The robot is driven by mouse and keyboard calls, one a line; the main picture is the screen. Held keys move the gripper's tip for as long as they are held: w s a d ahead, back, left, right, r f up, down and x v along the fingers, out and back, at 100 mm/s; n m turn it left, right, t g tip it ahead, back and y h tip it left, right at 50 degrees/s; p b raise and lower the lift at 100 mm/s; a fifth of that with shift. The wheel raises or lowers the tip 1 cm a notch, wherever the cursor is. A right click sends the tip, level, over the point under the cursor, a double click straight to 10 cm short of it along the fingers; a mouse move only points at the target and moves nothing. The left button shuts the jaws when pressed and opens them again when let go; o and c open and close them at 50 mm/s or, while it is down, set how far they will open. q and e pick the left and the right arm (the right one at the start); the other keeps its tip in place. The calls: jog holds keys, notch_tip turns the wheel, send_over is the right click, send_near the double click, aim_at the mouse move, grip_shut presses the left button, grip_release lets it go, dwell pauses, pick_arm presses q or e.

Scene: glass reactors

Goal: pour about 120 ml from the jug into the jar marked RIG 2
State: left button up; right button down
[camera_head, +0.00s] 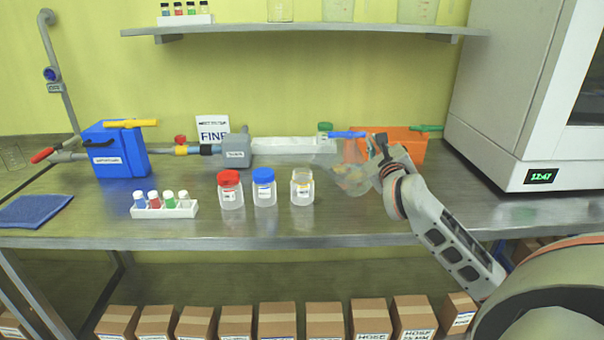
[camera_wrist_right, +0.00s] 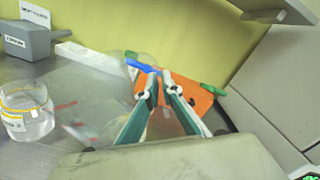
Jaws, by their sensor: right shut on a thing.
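The clear jug (camera_head: 350,178) hangs above the bench, right of the open jar. It looks tilted, and how much liquid is in it is hard to see. My right gripper (camera_head: 379,146) is shut on the jug; its fingers (camera_wrist_right: 160,82) also show in the wrist view, with the see-through jug (camera_wrist_right: 95,100) to their left. The open jar (camera_head: 302,188) has a yellow band and stands upright; in the wrist view this jar (camera_wrist_right: 27,112) bears a label that seems to end in 2. The jug and jar look apart. My left gripper is out of view.
A red-lidded jar (camera_head: 231,191) and a blue-lidded jar (camera_head: 264,188) stand left of the open jar. A vial rack (camera_head: 165,210) stands further left. Behind are a grey box (camera_head: 236,150) and an orange bin (camera_head: 408,150). A white cabinet (camera_head: 520,100) bounds the right.

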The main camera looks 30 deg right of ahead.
pick_arm(q)
jog(key=b, duration=0.1)
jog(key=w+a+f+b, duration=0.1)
jog(key=b, duration=0.1)
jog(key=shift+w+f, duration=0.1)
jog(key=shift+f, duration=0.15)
pick_arm(e)
jog(key=s+d+f+m, duration=0.3)
jog(key=d+f+m, duration=0.2)
jog(key=f+m, duration=0.2)
jog(key=shift+s+d, duration=0.15)
jog(key=shift+d, duration=0.1)
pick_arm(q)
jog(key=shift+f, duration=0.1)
pick_arm(e)
jog(key=shift+f, duration=0.1)
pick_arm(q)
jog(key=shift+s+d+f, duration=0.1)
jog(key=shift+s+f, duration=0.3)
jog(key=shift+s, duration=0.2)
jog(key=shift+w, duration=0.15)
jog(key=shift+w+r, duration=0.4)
